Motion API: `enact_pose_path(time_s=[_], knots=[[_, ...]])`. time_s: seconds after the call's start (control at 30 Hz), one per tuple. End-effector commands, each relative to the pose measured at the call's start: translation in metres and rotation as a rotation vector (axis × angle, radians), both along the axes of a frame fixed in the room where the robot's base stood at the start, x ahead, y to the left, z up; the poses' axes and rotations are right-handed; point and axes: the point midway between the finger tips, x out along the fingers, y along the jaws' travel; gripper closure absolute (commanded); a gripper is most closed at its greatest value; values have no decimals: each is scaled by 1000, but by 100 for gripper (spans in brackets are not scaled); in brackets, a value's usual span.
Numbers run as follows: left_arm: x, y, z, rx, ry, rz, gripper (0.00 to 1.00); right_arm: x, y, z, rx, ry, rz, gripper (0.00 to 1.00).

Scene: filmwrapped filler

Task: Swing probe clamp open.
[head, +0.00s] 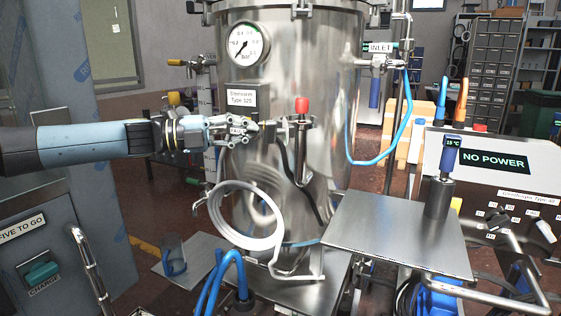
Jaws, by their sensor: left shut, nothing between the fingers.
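A steel vessel (335,60) stands upright in the middle. On its front wall is a fitting with a red cap (302,105) and a steel body below it, with a black cable hanging down. A small clamp part (283,125) seems to sit at this fitting's left side, but I cannot make out its shape or whether it is open. My left gripper (252,132) comes in from the left, in front of the vessel below a grey label box. Its fingers are shut and empty, just left of the fitting. I cannot tell whether they touch it. My right gripper is out of view.
A steel shelf (385,232) at the right bears a blue-handled probe (449,158) in a holder. A white ring (222,228) of coiled tube hangs below my left gripper. A blue hose (385,160) loops beside the vessel.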

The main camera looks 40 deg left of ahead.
Motion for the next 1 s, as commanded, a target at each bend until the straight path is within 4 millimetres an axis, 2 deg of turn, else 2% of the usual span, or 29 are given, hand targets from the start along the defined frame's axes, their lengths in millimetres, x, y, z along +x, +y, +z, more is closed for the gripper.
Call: enact_pose_path(time_s=[0.03,0.4,1.0], knots=[[1,4,-2,2,0,-6,100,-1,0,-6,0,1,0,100],[6,21,2,2,-1,-6,100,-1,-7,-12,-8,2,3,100],[7,24,3,0,-1,-5,100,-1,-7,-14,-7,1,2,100]])
